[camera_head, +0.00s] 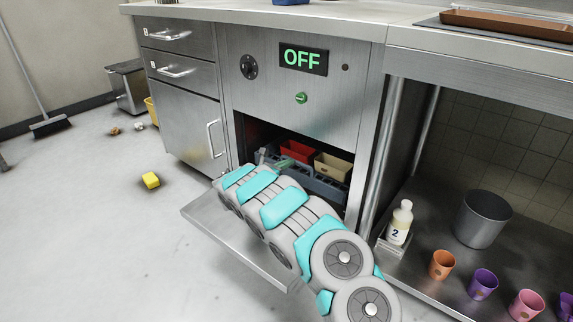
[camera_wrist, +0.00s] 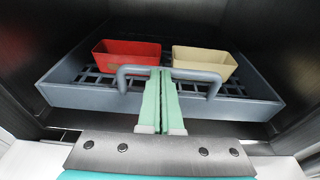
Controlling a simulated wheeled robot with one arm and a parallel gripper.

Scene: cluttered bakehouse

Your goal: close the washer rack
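The washer rack (camera_wrist: 68,95) is a blue-grey tray with a grid floor and a raised bar handle (camera_wrist: 200,75) at its front. In the head view the rack (camera_head: 328,187) sits in the dark washer opening, behind the lowered door (camera_head: 235,238). My gripper (camera_wrist: 161,72) has its green fingers side by side and shut, with nothing visible between them. Their tips overlap the middle of the handle; I cannot tell if they touch it. In the head view my gripper (camera_head: 284,162) is at the rack front, partly hidden by my arm.
A red container (camera_wrist: 125,60) and a beige container (camera_wrist: 203,62) stand in the rack. The washer display (camera_head: 303,59) reads OFF above a green button (camera_head: 301,98). A bottle (camera_head: 400,222) and several cups stand right.

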